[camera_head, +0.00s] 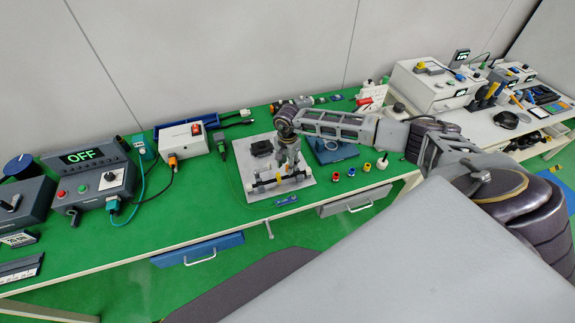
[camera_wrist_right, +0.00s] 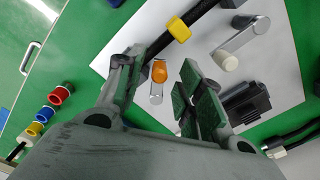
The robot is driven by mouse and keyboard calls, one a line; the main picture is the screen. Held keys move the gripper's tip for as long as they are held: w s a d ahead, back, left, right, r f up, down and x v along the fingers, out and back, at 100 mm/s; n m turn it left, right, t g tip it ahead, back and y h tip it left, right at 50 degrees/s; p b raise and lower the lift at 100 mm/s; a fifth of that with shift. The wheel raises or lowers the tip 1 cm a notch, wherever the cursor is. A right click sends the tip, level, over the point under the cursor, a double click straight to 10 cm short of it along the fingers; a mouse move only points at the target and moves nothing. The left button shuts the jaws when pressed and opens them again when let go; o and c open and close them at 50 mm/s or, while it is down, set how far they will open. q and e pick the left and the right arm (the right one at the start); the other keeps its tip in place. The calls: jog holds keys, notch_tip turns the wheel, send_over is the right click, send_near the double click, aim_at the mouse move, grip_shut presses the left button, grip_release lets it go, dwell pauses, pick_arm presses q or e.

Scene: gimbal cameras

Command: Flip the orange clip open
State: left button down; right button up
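The orange clip (camera_wrist_right: 159,71) shows in the right wrist view as a small orange piece at the end of a short grey metal part on a pale board (camera_wrist_right: 105,68). My right gripper (camera_wrist_right: 158,88) is open, with one finger on each side of the clip and visible gaps between. In the head view my right gripper (camera_head: 289,165) points down over the board (camera_head: 240,172), and the clip cannot be made out clearly there. Whether the clip is open or shut is hard to tell. My left gripper is not in view.
On the board are a black bar with a yellow piece (camera_wrist_right: 179,30), a grey lever with a white knob (camera_wrist_right: 228,60) and a black block (camera_wrist_right: 245,102). Coloured rings (camera_wrist_right: 60,95) lie beside the board on the green table. A control box (camera_head: 98,183) reading OFF stands at left.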

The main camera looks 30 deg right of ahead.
jog(key=shift+f, duration=0.75)
grip_shut()
